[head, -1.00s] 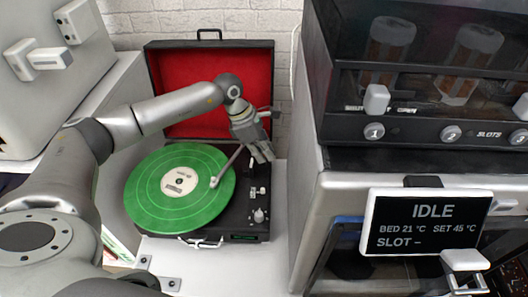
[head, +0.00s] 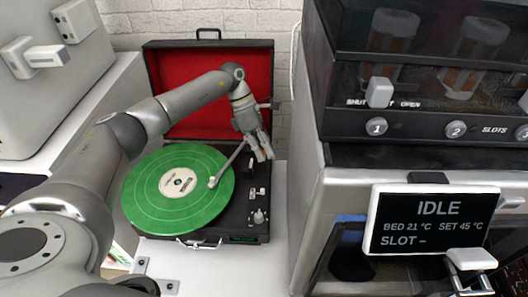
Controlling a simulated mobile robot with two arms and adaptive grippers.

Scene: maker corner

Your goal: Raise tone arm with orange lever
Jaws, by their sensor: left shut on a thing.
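A suitcase record player (head: 226,230) with a red-lined open lid stands on the pale counter. A green record (head: 150,200) lies on its platter. The silver tone arm (head: 229,163) reaches from the back right, its head (head: 212,182) over the record near the label. Whether the needle touches the record is too small to tell. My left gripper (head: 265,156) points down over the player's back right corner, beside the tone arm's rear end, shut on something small. I see no orange lever; the gripper covers that area, so the lever seems hidden at its fingers. My right gripper is out of view.
Knobs and a small switch (head: 259,217) sit on the player's right front deck. A printer-like machine with an IDLE screen (head: 433,222) stands close on the right. A white box machine (head: 50,90) is at the left. A narrow counter strip (head: 279,215) is free.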

